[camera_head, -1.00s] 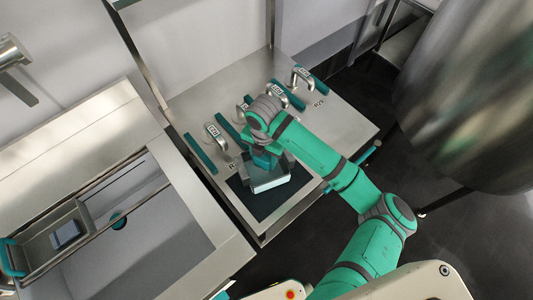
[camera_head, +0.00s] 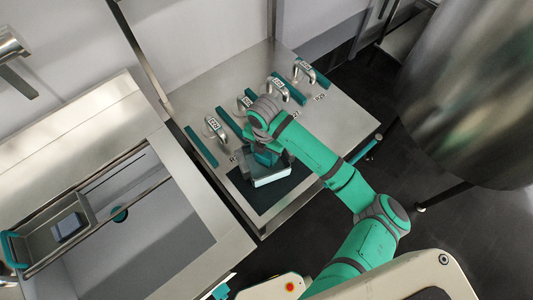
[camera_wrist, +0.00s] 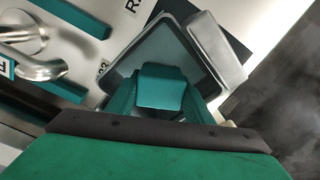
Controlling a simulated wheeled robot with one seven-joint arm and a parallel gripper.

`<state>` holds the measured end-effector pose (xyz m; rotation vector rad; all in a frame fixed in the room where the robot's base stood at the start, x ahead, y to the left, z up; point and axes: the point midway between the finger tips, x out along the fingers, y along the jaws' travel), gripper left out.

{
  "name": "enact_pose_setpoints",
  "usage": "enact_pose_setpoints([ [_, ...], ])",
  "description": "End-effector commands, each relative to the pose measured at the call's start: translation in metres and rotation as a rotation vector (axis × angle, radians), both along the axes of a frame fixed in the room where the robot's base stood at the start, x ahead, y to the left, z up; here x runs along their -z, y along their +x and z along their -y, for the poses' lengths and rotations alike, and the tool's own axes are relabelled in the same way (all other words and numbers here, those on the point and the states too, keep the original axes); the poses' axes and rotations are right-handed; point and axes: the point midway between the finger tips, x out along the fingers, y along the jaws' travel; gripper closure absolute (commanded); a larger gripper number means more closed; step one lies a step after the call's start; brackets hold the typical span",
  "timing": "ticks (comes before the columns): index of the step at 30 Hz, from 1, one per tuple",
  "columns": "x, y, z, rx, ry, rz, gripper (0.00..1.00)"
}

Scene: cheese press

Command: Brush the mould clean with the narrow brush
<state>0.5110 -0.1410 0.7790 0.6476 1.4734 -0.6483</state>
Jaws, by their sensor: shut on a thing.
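The mould (camera_head: 271,177) is a grey, open-topped box with a rounded rim, standing on a dark mat (camera_head: 241,189). In the wrist view the mould (camera_wrist: 118,72) lies directly below and ahead of my fingers, and I see into its top. My gripper (camera_head: 266,158) is over the mould, pointing down. In the wrist view it is shut on a teal block (camera_wrist: 162,87), which seems to be the brush's upper part. The block hides the middle of the mould. Any bristles are hidden, so I cannot tell whether they touch the mould.
Labelled metal arch handles (camera_head: 216,129) and teal bars (camera_head: 201,147) stand in a row behind the mould. A sink basin (camera_head: 150,235) with a metal tray (camera_head: 44,236) is at the left. A large steel vessel (camera_head: 470,90) is at the right.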

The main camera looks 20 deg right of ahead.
Motion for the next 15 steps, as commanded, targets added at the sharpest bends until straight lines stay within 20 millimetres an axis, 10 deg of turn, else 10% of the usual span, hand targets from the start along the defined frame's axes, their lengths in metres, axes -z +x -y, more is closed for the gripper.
enact_pose_setpoints([
  [15,0.0077,0.0018,-0.0057,-0.011,0.001,0.001,0.71],
])
